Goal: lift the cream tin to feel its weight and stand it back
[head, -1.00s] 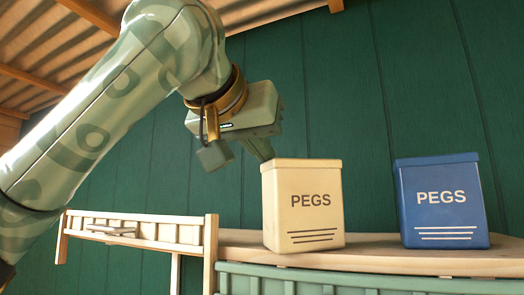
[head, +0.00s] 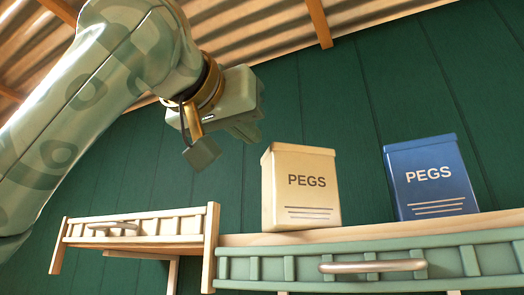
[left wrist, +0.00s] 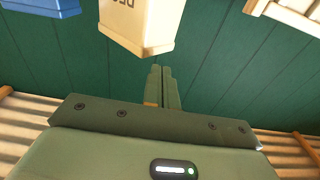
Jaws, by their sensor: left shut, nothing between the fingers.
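The cream tin (head: 300,192), marked PEGS, stands upright on the wooden shelf in the head view. It also shows at the top of the left wrist view (left wrist: 137,24), partly cut off by the frame edge. My left gripper (head: 248,133) is up and to the left of the tin, apart from it. Its two fingers lie together with nothing between them, as the left wrist view (left wrist: 163,88) shows. My right gripper is in neither view.
A blue PEGS tin (head: 432,178) stands to the right on the same shelf (head: 370,230). Below is a green drawer front with a handle (head: 373,267). A wooden rack (head: 135,228) is at left, a green wall (head: 350,100) behind.

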